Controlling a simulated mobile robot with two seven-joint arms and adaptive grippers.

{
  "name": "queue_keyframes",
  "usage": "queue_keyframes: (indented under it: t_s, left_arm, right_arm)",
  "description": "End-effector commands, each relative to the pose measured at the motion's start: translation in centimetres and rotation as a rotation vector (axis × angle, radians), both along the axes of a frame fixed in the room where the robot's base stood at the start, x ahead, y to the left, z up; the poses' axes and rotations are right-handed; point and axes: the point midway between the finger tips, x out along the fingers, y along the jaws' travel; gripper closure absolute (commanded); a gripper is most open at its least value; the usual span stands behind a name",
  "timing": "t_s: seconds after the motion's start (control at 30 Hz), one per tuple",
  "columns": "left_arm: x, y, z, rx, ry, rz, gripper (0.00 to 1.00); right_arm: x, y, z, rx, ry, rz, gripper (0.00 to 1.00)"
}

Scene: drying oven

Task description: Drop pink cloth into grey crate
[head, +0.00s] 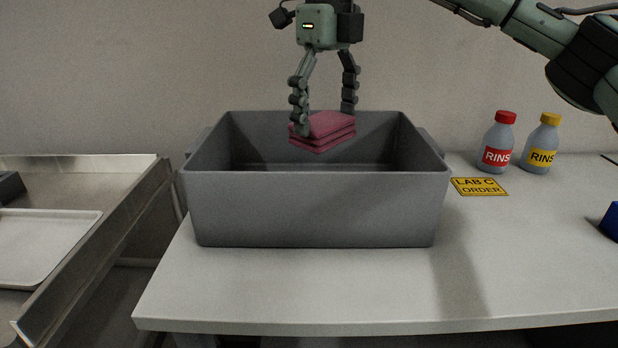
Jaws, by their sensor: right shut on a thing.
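The pink cloth (326,130), folded in layers, is held in my right gripper (324,122). The gripper comes down from above, with one finger at the cloth's left side and the other at its back right. The cloth appears over the open top of the grey crate (315,208); how far it is above the crate floor I cannot tell exactly. The crate stands on the white table and the part of its inside that shows is empty. My left gripper is not in view.
A red-capped bottle (497,143) and a yellow-capped bottle (541,144) stand right of the crate. A yellow label (479,186) lies on the white table (370,290). A blue object (610,222) is at the right edge. A metal surface with a white tray (45,240) is at left.

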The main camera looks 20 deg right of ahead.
Motion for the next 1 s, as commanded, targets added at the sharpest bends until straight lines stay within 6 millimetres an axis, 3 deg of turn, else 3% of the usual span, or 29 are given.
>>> queue_keyframes:
  t_s: [0.4,0.43,0.53,0.87,1.0]
  left_arm:
    - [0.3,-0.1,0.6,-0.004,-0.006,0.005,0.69]
    - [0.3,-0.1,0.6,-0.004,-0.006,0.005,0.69]
    - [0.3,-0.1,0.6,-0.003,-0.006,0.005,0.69]
    - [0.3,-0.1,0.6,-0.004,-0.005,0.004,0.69]
    - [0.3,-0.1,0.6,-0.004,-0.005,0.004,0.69]
  right_arm:
    - [0.0,0.0,-0.3,0.000,0.000,-0.001,0.42]
    - [0.0,0.0,-0.3,0.000,0.000,-0.001,0.12]
    - [0.0,0.0,-0.3,0.000,0.000,-0.001,0.00]
    - [0.0,0.0,-0.3,0.000,0.000,-0.001,0.00]
    - [0.0,0.0,0.8,0.001,-0.002,-0.001,0.00]
